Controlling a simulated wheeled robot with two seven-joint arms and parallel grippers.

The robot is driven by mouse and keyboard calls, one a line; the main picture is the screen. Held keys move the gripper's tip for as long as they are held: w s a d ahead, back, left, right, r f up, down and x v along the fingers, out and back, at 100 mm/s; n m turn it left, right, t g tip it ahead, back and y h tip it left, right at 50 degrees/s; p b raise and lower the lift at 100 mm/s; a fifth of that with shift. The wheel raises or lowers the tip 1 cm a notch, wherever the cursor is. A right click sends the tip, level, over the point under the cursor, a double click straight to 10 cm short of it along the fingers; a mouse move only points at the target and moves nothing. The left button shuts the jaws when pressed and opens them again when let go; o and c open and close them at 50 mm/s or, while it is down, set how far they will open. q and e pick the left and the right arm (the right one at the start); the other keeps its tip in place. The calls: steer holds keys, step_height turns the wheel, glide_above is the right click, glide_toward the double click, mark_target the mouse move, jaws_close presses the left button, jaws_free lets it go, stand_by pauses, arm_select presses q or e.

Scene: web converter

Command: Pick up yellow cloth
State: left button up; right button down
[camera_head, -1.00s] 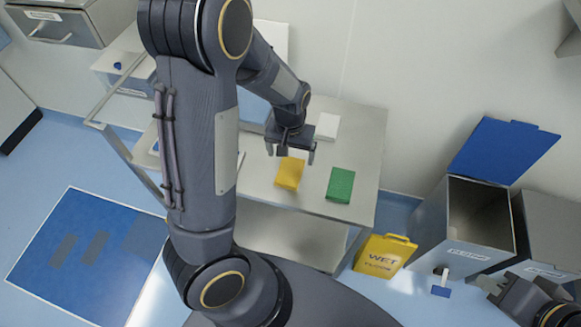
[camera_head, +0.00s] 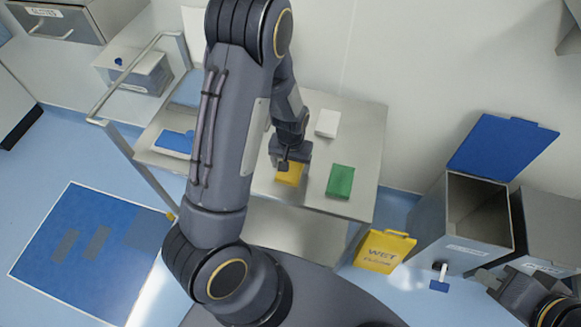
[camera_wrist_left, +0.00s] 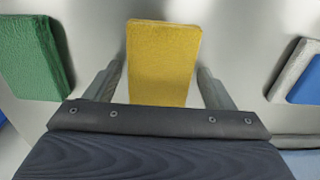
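The yellow cloth (camera_head: 290,176) lies as a folded block on the metal cart top, partly hidden by my left gripper in the head view. My left gripper (camera_head: 286,163) is over it. In the left wrist view the yellow cloth (camera_wrist_left: 163,62) sits between the two spread fingers of my left gripper (camera_wrist_left: 160,88), with a gap on each side. The fingers are open and hold nothing. My right gripper (camera_head: 500,283) shows only in part at the lower right edge, and its fingers cannot be made out.
A green cloth (camera_head: 340,182) lies right of the yellow one, and a white block (camera_head: 327,122) behind. A blue item (camera_head: 174,141) is at the cart's left. A yellow wet floor sign (camera_head: 384,251) and an open-lidded bin (camera_head: 470,222) stand right of the cart.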

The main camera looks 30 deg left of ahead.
mark_target(292, 167)
arm_select(q)
steer(key=c, duration=0.7)
steer(key=shift+r, duration=0.5)
steer(key=r, duration=0.2)
steer(key=shift+d+r, duration=0.2)
steer(key=shift+r, duration=0.2)
steer(key=s+d+r, duration=0.9)
steer(key=d, duration=0.1)
steer(key=shift+d, duration=0.25)
steer(key=shift+w+r, duration=0.1)
